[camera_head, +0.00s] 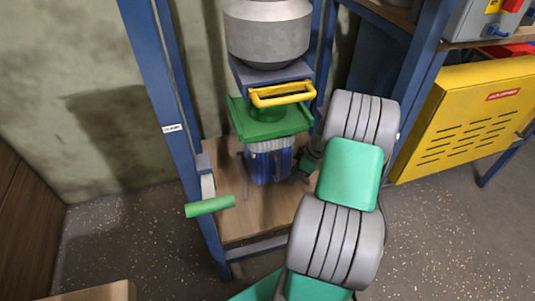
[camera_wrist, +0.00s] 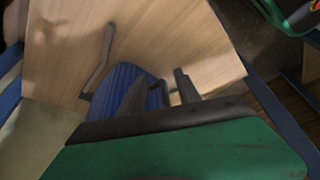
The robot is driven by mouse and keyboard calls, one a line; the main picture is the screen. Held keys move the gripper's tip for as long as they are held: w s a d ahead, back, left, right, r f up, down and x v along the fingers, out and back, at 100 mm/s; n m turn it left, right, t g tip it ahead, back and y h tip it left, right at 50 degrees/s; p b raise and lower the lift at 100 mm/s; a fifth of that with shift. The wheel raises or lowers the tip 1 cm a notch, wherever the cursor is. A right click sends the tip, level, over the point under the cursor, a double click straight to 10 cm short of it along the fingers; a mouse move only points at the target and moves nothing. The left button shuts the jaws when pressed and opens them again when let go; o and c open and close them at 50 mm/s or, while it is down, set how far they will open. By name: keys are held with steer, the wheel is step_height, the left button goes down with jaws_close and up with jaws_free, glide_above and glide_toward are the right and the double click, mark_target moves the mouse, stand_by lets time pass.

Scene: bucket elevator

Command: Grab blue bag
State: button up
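The blue bag (camera_head: 270,162) stands on the wooden base board under the green outlet plate (camera_head: 268,121) of the machine. Its ribbed blue side also shows in the wrist view (camera_wrist: 116,82), partly hidden behind a finger. My gripper (camera_head: 308,163) is just right of the bag in the head view, partly hidden by my arm. In the wrist view its two dark fingers (camera_wrist: 160,92) stand apart. The left finger overlaps the bag and the right finger lies right of it, over the board. I cannot tell whether either touches the bag.
Blue frame posts (camera_head: 172,110) flank the wooden board (camera_head: 247,222). A yellow handle (camera_head: 282,95) juts out above the green plate. A green-gripped lever (camera_head: 210,206) sticks out at left. A bent grey rod (camera_wrist: 99,62) stands beside the bag. A yellow cabinet (camera_head: 468,118) is at right.

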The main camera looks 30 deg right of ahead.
mark_target(268, 161)
steer(key=w+a+f, duration=0.1)
steer(key=w, duration=0.1)
steer(key=w+a+f+b, duration=0.1)
steer(key=w+a, duration=0.1)
steer(key=shift+a+f, duration=0.2)
steer(key=shift+f, duration=0.2)
steer(key=shift+s, duration=0.1)
steer(key=shift+c, duration=0.4)
jaws_close()
stand_by(0.5)
steer(key=shift+r, duration=0.1)
